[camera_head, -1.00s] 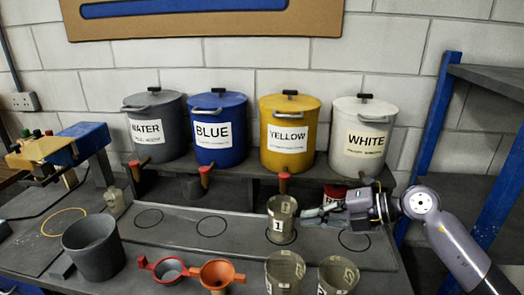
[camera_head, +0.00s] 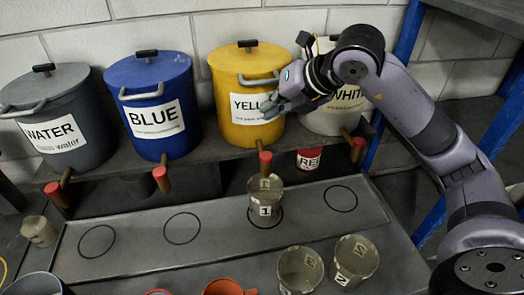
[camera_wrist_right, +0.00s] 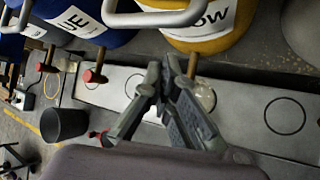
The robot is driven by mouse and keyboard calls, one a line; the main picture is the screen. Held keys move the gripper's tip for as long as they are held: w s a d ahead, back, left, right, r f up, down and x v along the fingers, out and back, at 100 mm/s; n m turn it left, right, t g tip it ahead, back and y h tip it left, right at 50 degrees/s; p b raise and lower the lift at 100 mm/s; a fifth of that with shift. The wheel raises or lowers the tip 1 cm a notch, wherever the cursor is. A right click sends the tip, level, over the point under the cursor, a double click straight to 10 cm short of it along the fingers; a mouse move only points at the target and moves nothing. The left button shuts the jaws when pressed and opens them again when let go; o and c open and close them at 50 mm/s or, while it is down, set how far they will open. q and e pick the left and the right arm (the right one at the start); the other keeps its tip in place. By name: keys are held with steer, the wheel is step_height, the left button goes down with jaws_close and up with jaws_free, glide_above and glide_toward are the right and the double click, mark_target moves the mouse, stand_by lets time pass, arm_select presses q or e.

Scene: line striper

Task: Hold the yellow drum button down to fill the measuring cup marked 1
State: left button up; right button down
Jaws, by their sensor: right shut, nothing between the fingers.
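The yellow drum (camera_head: 240,72) stands on the shelf; its lower part also shows in the wrist view (camera_wrist_right: 212,38). Its red-capped button (camera_head: 265,157) sits on a brown tap below the drum. The clear measuring cup marked 1 (camera_head: 264,207) stands upright below that tap, on a marked circle. My right gripper (camera_head: 270,108) is shut and empty, in front of the yellow drum's label, above the button. In the wrist view the fingers (camera_wrist_right: 165,72) partly hide the yellow tap and the cup (camera_wrist_right: 205,98). My left gripper is not in view.
The blue drum (camera_head: 150,80) and grey water drum (camera_head: 50,95) stand left, the white drum (camera_head: 325,120) right, behind my arm. A red can (camera_head: 310,158) sits behind the cup. Two clear cups (camera_head: 300,270) (camera_head: 354,260) and an orange cup (camera_head: 223,288) stand in front.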

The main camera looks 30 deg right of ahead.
steer(key=b, duration=0.6)
glide_above(269, 154)
step_height(269, 154, down, 8)
steer(key=shift+w, duration=0.1)
steer(key=shift+f+b, duration=0.45)
stand_by(0.3)
stand_by(0.5)
steer(key=shift+f+b, duration=0.4)
steer(key=shift+b, duration=0.1)
steer(key=shift+f+b, duration=0.5)
stand_by(4.6)
